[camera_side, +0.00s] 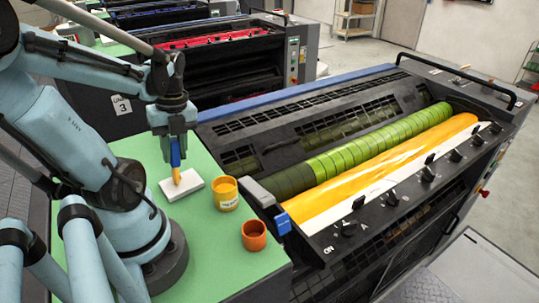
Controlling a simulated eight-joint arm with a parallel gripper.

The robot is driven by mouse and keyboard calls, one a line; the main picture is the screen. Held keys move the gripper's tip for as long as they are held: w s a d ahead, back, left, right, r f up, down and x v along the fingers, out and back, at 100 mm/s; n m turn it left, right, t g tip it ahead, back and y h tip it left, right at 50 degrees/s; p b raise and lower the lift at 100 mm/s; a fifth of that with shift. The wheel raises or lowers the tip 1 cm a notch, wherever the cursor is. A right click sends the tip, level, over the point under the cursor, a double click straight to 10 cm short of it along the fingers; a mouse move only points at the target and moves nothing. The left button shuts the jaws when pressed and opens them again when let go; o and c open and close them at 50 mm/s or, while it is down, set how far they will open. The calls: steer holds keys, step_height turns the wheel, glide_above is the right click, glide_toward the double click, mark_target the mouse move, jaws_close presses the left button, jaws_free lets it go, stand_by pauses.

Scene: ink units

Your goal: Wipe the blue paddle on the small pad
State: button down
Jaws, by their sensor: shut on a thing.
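My gripper (173,143) points down over the green table and is shut on the blue paddle (176,156). The paddle is upright, with its blue part between the fingers. Its lower end is coated yellow-orange. That end is at the small white pad (190,187) and seems to touch it, though a tiny gap cannot be ruled out. The pad lies flat on the green table, left of a yellow cup.
The yellow cup (227,201) stands close right of the pad, and a smaller orange cup (254,241) stands nearer the front. The green table (222,259) has bare room around them. On the right is the ink unit (318,248), with a green roller (385,140) and yellow ink (370,172).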

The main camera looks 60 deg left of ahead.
steer(key=shift+w+a, duration=0.2)
steer(key=shift+w, duration=1.85)
steer(key=shift+s+d, duration=0.15)
steer(key=shift+s, duration=1.45)
steer(key=shift+s+d, duration=0.15)
steer(key=shift+s, duration=1.45)
steer(key=shift+w+a, duration=0.15)
steer(key=shift+w, duration=1.45)
steer(key=shift+w+a, duration=0.15)
steer(key=shift+w, duration=1.45)
steer(key=shift+s+d, duration=0.15)
steer(key=shift+s, duration=1.45)
steer(key=shift+s+d, duration=0.15)
steer(key=shift+s, duration=1.45)
steer(key=shift+w, duration=3.2)
step_height(320, 180, up, 6)
steer(key=shift+a, duration=0.3)
